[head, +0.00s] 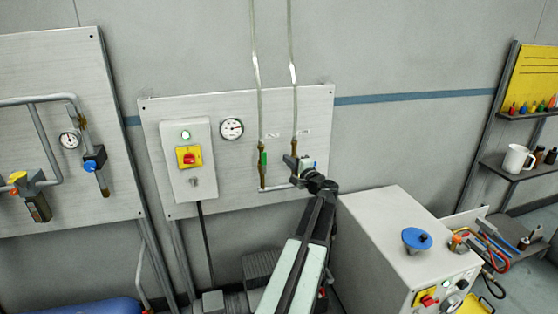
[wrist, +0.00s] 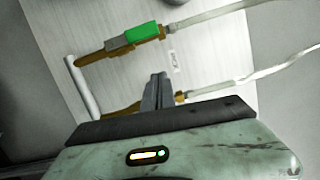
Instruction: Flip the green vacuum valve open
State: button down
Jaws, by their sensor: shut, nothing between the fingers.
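The green valve handle (head: 263,158) is on the left of two brass pipe fittings on the panel and lies roughly along its pipe. In the wrist view the green handle (wrist: 144,34) shows at the top, with a grey block beside it on the brass body. My gripper (head: 296,163) is in front of the right-hand pipe, to the right of the green valve and apart from it. In the wrist view my gripper's fingers (wrist: 158,78) are together and empty, pointing toward the panel. They partly cover the right-hand brass fitting (wrist: 120,109); whether they touch it I cannot tell.
The metal panel (head: 225,200) also bears a gauge (head: 231,129) and a switch box (head: 186,185) with a red knob on yellow. Clear tubes (head: 255,80) rise from both fittings. A grey cabinet (head: 385,225) with a blue knob stands at right.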

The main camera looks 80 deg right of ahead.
jog(key=v, duration=0.7)
jog(key=shift+w+a, duration=0.2)
jog(key=shift+a, duration=0.2)
jog(key=shift+r, duration=0.15)
